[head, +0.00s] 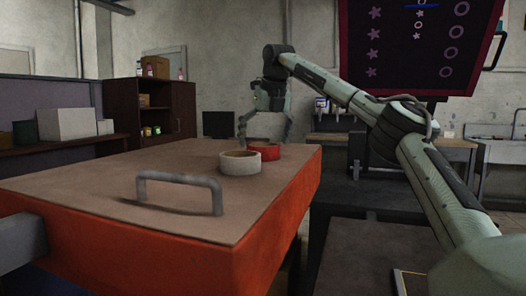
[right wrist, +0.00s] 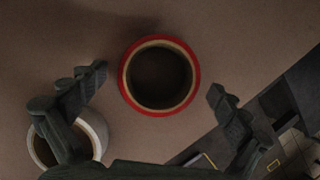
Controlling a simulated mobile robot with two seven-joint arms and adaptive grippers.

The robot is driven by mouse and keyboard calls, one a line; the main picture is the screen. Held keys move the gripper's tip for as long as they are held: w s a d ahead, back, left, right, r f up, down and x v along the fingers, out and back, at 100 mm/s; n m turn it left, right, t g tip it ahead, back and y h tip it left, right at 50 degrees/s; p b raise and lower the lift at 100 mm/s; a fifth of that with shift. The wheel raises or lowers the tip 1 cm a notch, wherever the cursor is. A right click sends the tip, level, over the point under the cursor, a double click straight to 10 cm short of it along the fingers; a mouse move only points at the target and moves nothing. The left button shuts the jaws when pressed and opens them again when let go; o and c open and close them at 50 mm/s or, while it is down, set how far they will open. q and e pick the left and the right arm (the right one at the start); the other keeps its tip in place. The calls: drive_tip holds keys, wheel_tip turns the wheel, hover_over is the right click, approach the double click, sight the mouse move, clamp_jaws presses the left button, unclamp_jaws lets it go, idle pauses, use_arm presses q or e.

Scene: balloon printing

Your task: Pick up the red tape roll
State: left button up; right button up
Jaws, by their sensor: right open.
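The red tape roll (head: 268,151) lies flat on the brown top of the red cabinet, near its far right edge. A white tape roll (head: 240,163) lies just in front of it and hides part of it. My right gripper (head: 265,132) is open and points down above and behind the rolls. In the right wrist view the red roll (right wrist: 160,111) lies between and slightly beyond the two open fingertips (right wrist: 158,82), with nothing gripped. The white roll (right wrist: 98,130) is partly hidden behind the left finger there. My left gripper is not in view.
The red cabinet (head: 130,250) has a grey handle (head: 180,178) standing up on its top, in front of the rolls. The rest of the top is bare. A dark screen (head: 420,45) hangs at the upper right. Shelves (head: 165,108) stand at the back left.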

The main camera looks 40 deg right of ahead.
drive_tip(key=shift+x, duration=0.85)
drive_tip(key=shift+c, duration=0.5)
drive_tip(key=c, duration=1.1)
drive_tip(key=shift+r, duration=0.15)
